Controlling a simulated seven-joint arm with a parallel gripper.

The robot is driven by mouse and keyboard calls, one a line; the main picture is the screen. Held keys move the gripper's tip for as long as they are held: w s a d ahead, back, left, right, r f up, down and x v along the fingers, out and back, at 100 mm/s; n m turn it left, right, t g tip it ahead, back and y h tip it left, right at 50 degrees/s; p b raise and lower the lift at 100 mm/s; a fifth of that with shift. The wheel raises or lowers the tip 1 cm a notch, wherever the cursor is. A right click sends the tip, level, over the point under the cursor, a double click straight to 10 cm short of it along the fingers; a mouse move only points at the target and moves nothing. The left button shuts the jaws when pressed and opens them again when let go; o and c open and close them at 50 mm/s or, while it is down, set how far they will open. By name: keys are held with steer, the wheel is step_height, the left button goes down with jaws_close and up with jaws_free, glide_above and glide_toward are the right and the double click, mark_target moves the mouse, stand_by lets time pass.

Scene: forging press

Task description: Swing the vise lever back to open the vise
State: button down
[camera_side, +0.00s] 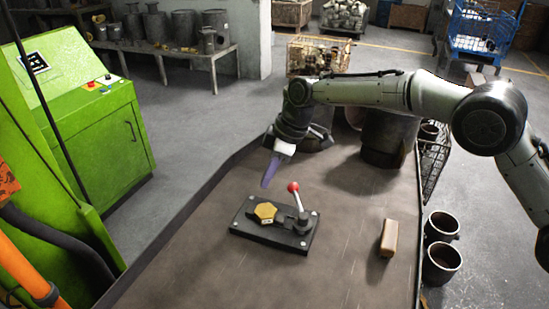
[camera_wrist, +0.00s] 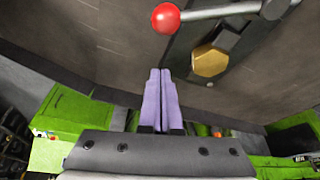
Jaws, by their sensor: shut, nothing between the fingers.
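The black vise (camera_side: 280,229) sits on the brown table, with a gold hexagonal part (camera_side: 265,211) at its left end. The gold part also shows in the wrist view (camera_wrist: 210,62). The vise lever (camera_side: 298,200) stands up from the right side of the vise, leaning slightly left, with a red ball (camera_side: 293,187) on top. In the wrist view the red ball (camera_wrist: 166,18) is at the top, above the fingertips. My gripper (camera_side: 266,185) is shut and empty, its purple fingers pointing down, to the left of the red ball and apart from it. The fingers (camera_wrist: 160,72) lie together in the wrist view.
A tan block (camera_side: 389,238) stands on the table (camera_side: 345,270) to the right of the vise. Dark cylindrical parts (camera_side: 385,140) stand at the back of the table. A green machine (camera_side: 90,120) is at the left. The table front is clear.

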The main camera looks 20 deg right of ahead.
mark_target(298, 206)
steer(key=shift+s+d+f, duration=0.1)
steer(key=shift+s+d, duration=0.35)
steer(key=shift+d, duration=0.45)
steer(key=shift+s+d, duration=0.4)
steer(key=shift+d, duration=0.45)
steer(key=shift+d+m, duration=0.3)
steer(key=shift+m, duration=0.1)
